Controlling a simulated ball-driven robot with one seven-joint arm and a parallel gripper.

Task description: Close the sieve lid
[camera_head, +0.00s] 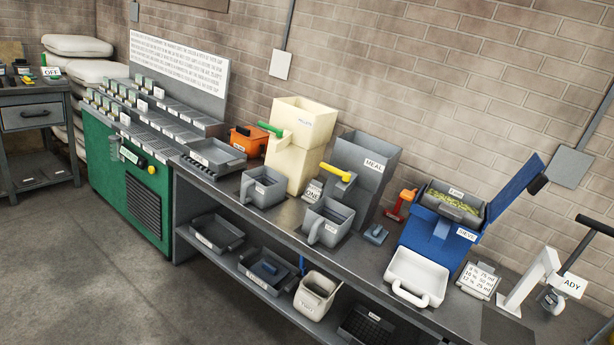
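The sieve (438,238) is a blue box labelled SIEVE on the right part of the grey bench. Its blue lid (515,190) stands raised and tilted up at the right side, with a dark knob at its outer end. Inside the open top sits a grey tray (455,210) with a small label and yellow-green pellets. My gripper does not show in this view.
The bench (375,257) also holds a white handled tray (418,277) before the sieve, a label card, a white stand (522,280), a grey MEAL hopper (362,160), a cream hopper (300,135) and grey jugs. A green cabinet (130,180) stands left. Floor in front is clear.

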